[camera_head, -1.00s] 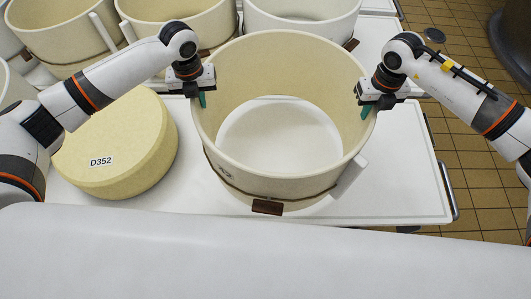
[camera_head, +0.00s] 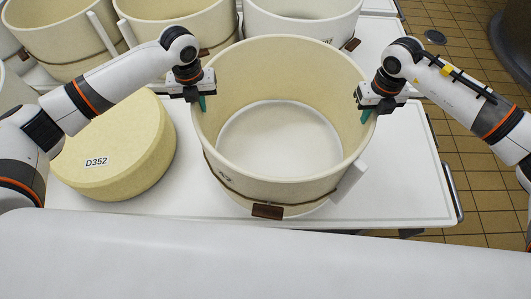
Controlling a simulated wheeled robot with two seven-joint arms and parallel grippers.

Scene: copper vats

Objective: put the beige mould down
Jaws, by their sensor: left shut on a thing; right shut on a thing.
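The beige mould (camera_head: 280,168) is a large round open ring, upright above or on the white table, with a dark band and a brown block low on its front. Through it I see a white round surface. My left gripper (camera_head: 201,101) is shut on its left rim, and my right gripper (camera_head: 366,113) is shut on its right rim. A green fingertip of each shows against the inner wall; the outer fingers are mostly hidden. I cannot tell for sure whether the mould's underside touches the table.
A pale yellow cheese wheel labelled D352 (camera_head: 120,155) lies just left of the mould on the white table (camera_head: 415,185). More moulds (camera_head: 65,38) stand behind, one white (camera_head: 300,25). The table is clear to the right, up to its metal rail.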

